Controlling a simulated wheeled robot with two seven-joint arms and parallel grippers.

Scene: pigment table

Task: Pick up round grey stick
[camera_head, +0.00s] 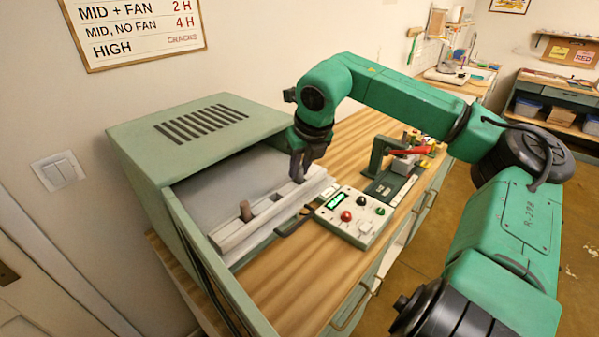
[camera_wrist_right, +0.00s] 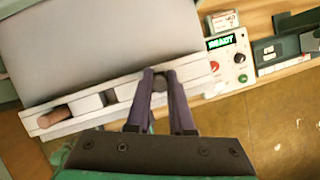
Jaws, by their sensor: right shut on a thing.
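My right gripper (camera_head: 302,172) points down over the right part of a pale slotted holder (camera_head: 232,238) at the mouth of the green cabinet. In the right wrist view its two fingers (camera_wrist_right: 158,74) are closed around the dark grey round stick (camera_wrist_right: 165,80), which shows between the fingertips by the holder's right end. Its lower end is hidden, so I cannot tell whether it is clear of its slot. A brown stick (camera_wrist_right: 53,117) rests in the holder's left slot; it also stands out in the head view (camera_head: 246,211). My left gripper is out of view.
The green cabinet (camera_head: 195,122) stands open behind the holder, its door (camera_head: 205,255) swung out at left. A control box (camera_head: 352,216) with a lit green display and a green stand with a red lever (camera_head: 411,151) are on the wooden bench to the right.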

